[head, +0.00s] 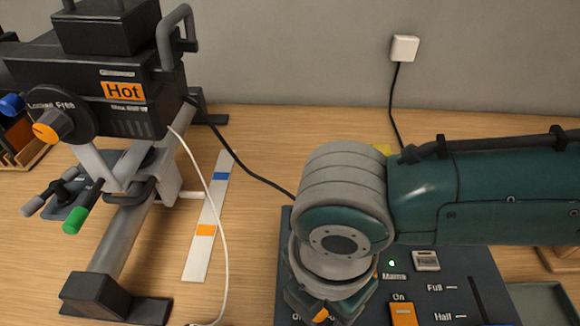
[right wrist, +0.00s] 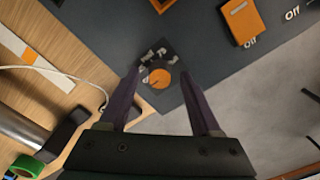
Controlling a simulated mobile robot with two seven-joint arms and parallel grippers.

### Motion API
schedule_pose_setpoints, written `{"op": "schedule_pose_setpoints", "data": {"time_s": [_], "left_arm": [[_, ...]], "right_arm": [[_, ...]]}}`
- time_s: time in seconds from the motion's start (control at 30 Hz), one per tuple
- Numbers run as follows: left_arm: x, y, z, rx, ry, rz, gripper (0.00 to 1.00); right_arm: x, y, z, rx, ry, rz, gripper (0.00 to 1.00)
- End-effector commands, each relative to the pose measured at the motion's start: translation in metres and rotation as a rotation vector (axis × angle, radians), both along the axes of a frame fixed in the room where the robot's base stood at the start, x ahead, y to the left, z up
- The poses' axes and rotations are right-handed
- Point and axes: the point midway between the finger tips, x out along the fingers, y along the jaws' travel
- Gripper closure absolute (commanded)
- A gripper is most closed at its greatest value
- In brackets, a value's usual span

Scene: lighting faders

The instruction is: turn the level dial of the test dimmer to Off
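The test dimmer (head: 460,290) is a dark box at the bottom of the head view, partly hidden by my right arm. In the right wrist view, its small orange dial (right wrist: 159,78) sits near a corner of the panel, with pale marks beside it that are too small to read. A dark line on the dial seems to point to the lower left. My right gripper (right wrist: 160,74) is open, its fingers on either side of the dial in that view; contact cannot be told. In the head view the right gripper (head: 325,302) points down over the dimmer's left part. My left gripper is not in view.
The dimmer also carries an orange On/Off switch (head: 403,314), a Flash button (head: 426,261) and a green light (head: 392,263). A black lamp (head: 125,95) marked Hot stands at left. A striped strip (head: 209,222) and cables lie between. A white wall plug (head: 404,48) is behind.

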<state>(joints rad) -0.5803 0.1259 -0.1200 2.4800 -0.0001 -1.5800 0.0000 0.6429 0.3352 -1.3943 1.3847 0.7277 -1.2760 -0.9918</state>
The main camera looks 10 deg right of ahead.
Motion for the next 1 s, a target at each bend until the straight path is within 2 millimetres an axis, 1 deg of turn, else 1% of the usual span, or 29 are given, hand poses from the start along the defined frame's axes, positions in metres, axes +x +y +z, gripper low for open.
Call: {"op": "schedule_pose_setpoints", "data": {"time_s": [0.17,0.27,0.37,0.6,0.7,0.83,1.0], "left_arm": [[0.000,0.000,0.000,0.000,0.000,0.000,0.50],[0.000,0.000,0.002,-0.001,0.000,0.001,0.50],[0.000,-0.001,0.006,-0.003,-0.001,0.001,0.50],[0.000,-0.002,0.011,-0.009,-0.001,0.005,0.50],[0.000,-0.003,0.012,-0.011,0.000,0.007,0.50],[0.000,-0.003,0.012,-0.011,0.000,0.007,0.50],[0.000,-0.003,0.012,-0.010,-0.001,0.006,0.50]], "right_arm": [[0.000,0.000,0.001,0.000,0.000,-0.001,0.35],[0.000,0.000,0.007,0.001,0.000,0.000,0.35],[0.001,0.000,0.023,0.002,-0.002,0.000,0.35],[0.001,0.000,0.071,0.002,-0.003,0.001,0.35],[0.001,0.001,0.086,0.002,-0.002,0.000,0.35],[0.001,0.000,0.097,0.001,-0.002,0.000,0.35],[0.000,0.000,0.100,-0.001,0.000,-0.001,0.35]]}}
